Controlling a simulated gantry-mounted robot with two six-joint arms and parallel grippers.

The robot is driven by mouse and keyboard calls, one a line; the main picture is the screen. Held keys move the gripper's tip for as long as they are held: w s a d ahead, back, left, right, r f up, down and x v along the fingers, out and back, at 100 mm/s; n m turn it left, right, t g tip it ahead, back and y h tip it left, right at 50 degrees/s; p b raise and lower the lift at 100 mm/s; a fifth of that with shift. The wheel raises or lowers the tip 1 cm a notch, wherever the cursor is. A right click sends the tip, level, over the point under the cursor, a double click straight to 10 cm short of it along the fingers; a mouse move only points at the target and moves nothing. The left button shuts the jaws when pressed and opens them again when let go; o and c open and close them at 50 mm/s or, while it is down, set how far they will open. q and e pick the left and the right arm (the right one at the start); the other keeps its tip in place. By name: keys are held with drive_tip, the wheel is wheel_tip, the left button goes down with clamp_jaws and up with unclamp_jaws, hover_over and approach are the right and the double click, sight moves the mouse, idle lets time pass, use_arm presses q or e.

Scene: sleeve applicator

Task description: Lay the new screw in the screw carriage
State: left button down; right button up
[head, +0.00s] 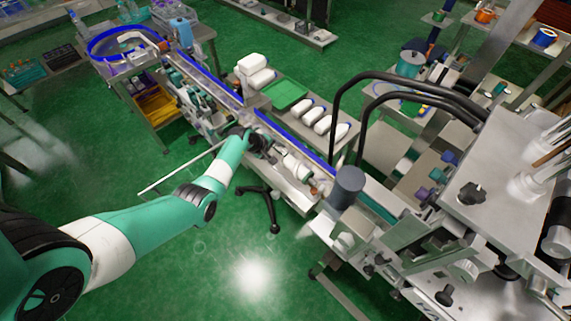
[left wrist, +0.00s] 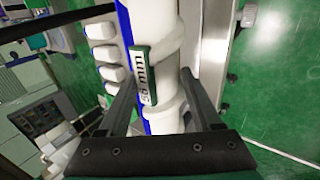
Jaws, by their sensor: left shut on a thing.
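A thick white screw (left wrist: 165,110) with a wavy, grooved outline passes between the fingers of my left gripper (left wrist: 158,76) in the left wrist view. My left gripper is shut on the screw. In the head view my left gripper (head: 268,152) is at the near side of the blue-edged conveyor, and the white screw (head: 297,168) shows just beyond it to the right. I cannot clearly make out the screw carriage, or whether the screw touches anything below. My right gripper is not in view.
The conveyor (head: 219,88) runs diagonally toward the applicator machine. White packs (head: 312,115) and a green tray (head: 285,93) stand behind it. A dark grey cylinder (head: 346,186) and black curved guard bars (head: 336,100) stand to the right. Open green floor lies in front.

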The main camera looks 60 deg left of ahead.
use_arm(q)
drive_tip(key=b+x, duration=0.1)
drive_tip(key=x, duration=0.1)
drive_tip(key=b+x, duration=0.1)
drive_tip(key=x, duration=0.1)
drive_tip(key=d+b+x, duration=0.1)
drive_tip(key=x, duration=0.1)
drive_tip(key=shift+w+d+f+b, duration=0.1)
drive_tip(key=shift+w+b, duration=0.2)
drive_tip(key=shift+b, duration=0.05)
drive_tip(key=shift+f+b, duration=1.55)
drive_tip(key=shift+f, duration=0.1)
drive_tip(key=shift+c, duration=0.3)
unclamp_jaws()
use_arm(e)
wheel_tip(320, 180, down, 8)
use_arm(q)
drive_tip(key=p+v, duration=1.1)
drive_tip(key=v, duration=0.1)
drive_tip(key=shift+r, duration=0.15)
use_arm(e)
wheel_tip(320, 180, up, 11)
